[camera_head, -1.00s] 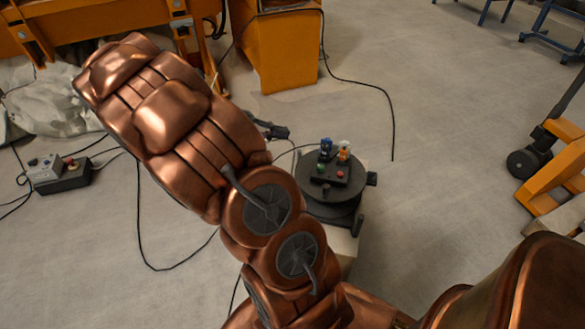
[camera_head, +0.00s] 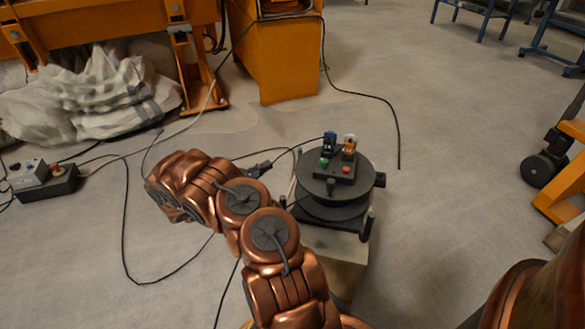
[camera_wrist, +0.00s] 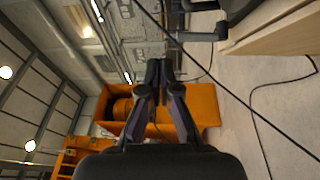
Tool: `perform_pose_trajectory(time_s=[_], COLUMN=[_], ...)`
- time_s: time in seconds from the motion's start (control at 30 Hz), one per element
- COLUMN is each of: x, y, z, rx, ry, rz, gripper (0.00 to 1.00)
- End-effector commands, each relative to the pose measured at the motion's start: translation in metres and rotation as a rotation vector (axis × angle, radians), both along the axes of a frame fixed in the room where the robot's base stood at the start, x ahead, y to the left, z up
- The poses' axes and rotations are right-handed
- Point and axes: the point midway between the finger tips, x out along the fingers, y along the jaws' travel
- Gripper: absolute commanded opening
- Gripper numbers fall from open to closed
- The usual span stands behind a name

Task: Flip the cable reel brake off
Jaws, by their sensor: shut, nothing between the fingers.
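The cable reel (camera_head: 345,211) is a dark drum of stacked round discs on a pale block (camera_head: 340,246), right of my arm in the head view. A dark box with a red and a green button (camera_head: 336,172) sits on its top disc. A small dark knob sticks out at the reel's right side (camera_head: 380,180); I cannot tell which part is the brake. My gripper (camera_head: 262,167) is left of the reel and apart from it, partly hidden behind my arm. In the wrist view my gripper (camera_wrist: 158,68) is shut and empty. Part of the reel (camera_wrist: 200,37) shows at the top.
Blue (camera_head: 329,142) and orange (camera_head: 350,145) parts stand up from the reel's top. Black cables lie across the floor. An orange cabinet (camera_head: 280,60) and a pale sack (camera_head: 95,95) are behind. A grey control box (camera_head: 45,183) is at left.

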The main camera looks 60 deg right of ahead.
Motion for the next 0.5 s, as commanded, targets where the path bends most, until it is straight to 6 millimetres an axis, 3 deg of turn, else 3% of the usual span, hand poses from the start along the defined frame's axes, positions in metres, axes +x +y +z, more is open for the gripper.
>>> perform_pose_trajectory(time_s=[0.03, 0.2, 0.37, 0.5], x=[0.003, 0.011, 0.013, 0.008], y=[0.000, 0.000, -0.004, -0.019], z=[-0.024, -0.054, -0.060, -0.058], rx=[0.002, -0.006, -0.009, -0.010], ry=[0.000, -0.017, -0.023, -0.024], rz=[0.017, 0.058, 0.069, 0.066], gripper=[0.00, 0.00, 0.00, 0.00])
